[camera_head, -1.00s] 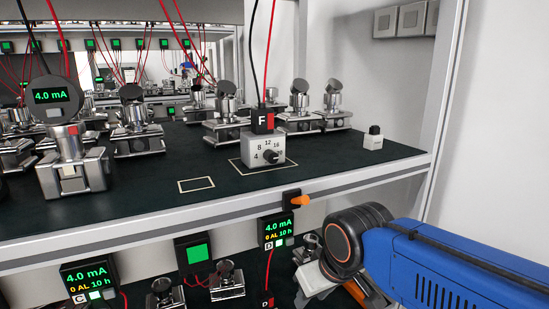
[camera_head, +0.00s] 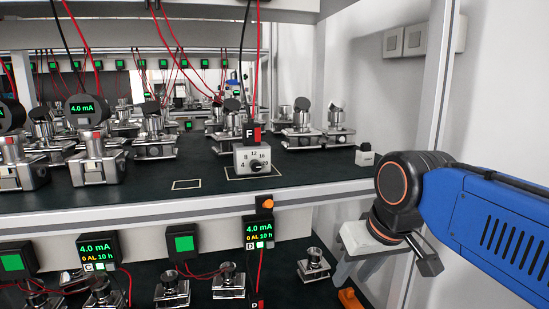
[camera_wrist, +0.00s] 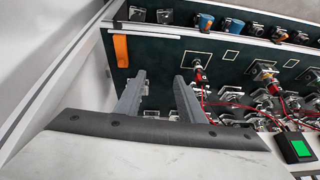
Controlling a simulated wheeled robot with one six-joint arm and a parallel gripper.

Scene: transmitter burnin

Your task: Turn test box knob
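The test box (camera_head: 253,159) is a small white block on the upper shelf in the head view. Its front has a dark knob (camera_head: 257,167) with the numbers 4, 8, 12 and 16 around it. A black and red plug marked F (camera_head: 251,134) sits on top, with a black and a red cable rising from it. My gripper (camera_head: 345,278) hangs low at the right, below and in front of the shelf edge, well apart from the box. In the wrist view my gripper (camera_wrist: 160,90) has its grey fingers spread, with nothing between them. I cannot pick out the knob there.
The upper shelf's metal front edge (camera_head: 150,207) has an orange-tipped part (camera_head: 267,202) below the box. A small white block with a black top (camera_head: 366,156) stands to the right. Metal fixtures crowd the shelf behind. A frame post (camera_head: 433,90) rises near my arm.

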